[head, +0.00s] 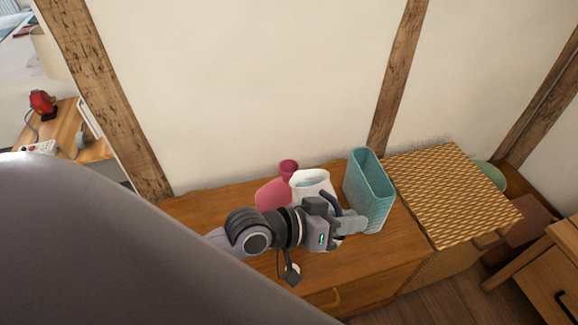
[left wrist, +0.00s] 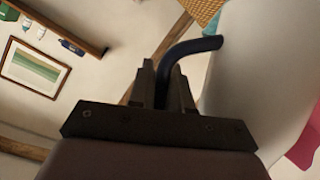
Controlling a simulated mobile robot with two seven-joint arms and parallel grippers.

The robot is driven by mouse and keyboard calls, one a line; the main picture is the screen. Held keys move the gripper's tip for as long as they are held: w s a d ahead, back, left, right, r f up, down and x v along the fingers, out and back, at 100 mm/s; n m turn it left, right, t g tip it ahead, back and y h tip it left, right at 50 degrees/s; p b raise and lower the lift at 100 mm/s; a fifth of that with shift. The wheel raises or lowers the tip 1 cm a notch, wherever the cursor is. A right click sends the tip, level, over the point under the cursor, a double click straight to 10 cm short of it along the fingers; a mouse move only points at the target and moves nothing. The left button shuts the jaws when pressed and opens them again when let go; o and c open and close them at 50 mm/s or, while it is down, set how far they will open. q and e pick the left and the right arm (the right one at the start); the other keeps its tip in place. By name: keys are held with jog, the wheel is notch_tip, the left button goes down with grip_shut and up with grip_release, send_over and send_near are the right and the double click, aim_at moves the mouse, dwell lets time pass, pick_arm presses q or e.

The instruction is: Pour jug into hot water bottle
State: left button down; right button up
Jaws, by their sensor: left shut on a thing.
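The white jug (head: 311,183) with a dark blue handle is on or just above the wooden cabinet top; its base is hidden behind my left arm. Something pale bluish shows inside its mouth. My left gripper (head: 350,222) is shut on the jug's handle. In the left wrist view the handle (left wrist: 192,48) runs between the fingers (left wrist: 162,82), with the jug's white wall (left wrist: 262,75) beside them. The pink hot water bottle (head: 272,195) is left of the jug, its neck and flared mouth (head: 288,167) upward; its lower part is partly hidden. My right gripper is not in view.
A teal basket (head: 370,195) stands close to the right of the jug and gripper. A woven wicker box (head: 450,190) is further right. The wall (head: 250,90) rises right behind the cabinet (head: 385,265). The cabinet top's left end is clear.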

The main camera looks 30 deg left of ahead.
pick_arm(q)
jog(key=shift+w+a+r+n, duration=0.25)
jog(key=shift+a+r+n, duration=0.1)
jog(key=shift+r, duration=0.35)
jog(key=shift+w+a+r+n+h+b, duration=0.2)
jog(key=shift+a+r+n+h+b, duration=0.15)
jog(key=shift+r, duration=0.25)
jog(key=shift+w+a+r+n+h, duration=0.15)
jog(key=shift+a+r+n+h, duration=0.2)
jog(key=shift+r, duration=0.35)
jog(key=shift+w+a+r+n+h, duration=0.25)
jog(key=shift+r+n, duration=0.2)
jog(key=shift+r, duration=0.3)
jog(key=shift+w+a+r+n+h, duration=0.1)
jog(key=shift+a+r+n+h, duration=0.25)
jog(key=shift+r, duration=0.35)
dwell(2.1)
jog(key=shift+w+a+r+n, duration=0.1)
jog(key=shift+a+r+n, duration=0.15)
jog(key=shift+r+n, duration=0.15)
jog(key=shift+w+a+r+n, duration=0.1)
jog(key=shift+a+r+n, duration=0.15)
jog(key=shift+r, duration=0.2)
dwell(1.6)
